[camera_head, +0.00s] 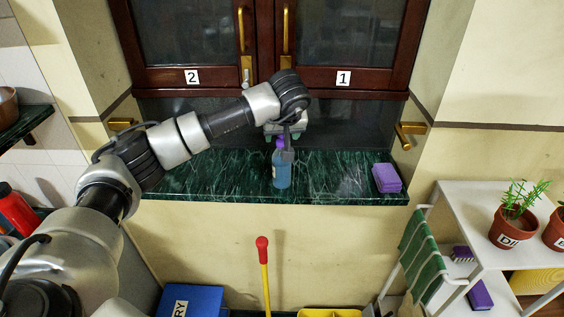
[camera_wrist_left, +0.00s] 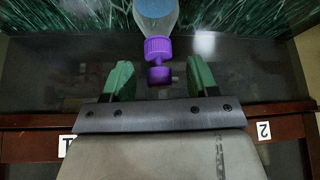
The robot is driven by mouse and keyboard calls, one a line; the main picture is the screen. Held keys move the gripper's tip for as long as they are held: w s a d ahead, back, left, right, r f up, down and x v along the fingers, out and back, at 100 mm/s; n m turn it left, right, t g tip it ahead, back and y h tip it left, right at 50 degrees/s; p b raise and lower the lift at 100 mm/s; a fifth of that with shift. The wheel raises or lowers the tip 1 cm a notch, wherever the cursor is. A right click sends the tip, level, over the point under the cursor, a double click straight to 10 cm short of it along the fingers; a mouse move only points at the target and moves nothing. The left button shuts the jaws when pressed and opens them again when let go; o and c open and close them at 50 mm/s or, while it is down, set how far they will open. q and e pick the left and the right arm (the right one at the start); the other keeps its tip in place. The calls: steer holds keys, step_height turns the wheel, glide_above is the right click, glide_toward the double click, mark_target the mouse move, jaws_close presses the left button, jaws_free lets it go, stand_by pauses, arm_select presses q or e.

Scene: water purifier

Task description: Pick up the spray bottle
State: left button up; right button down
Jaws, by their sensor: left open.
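The spray bottle (camera_head: 281,170) stands upright on the green marble counter (camera_head: 225,180), with blue liquid and a purple top. In the left wrist view, its purple neck and cap (camera_wrist_left: 158,58) show between the fingers, with its clear shoulder and blue body (camera_wrist_left: 154,10) at the top edge. My left gripper (camera_head: 285,143) is at the bottle's upper part. In the left wrist view, the green fingertips (camera_wrist_left: 160,78) are spread on either side of the purple top, with a gap on each side. My right gripper is not in view.
Purple sponges (camera_head: 386,178) lie at the counter's right end. Wooden cabinet doors labelled 2 (camera_head: 192,77) and 1 (camera_head: 343,78) stand behind. A red-and-yellow handle (camera_head: 264,262) rises in front of the counter. A white shelf (camera_head: 465,215) with potted plants stands at right.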

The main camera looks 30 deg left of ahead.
arm_select(q)
steer(key=shift+x, duration=1.05)
jaws_close()
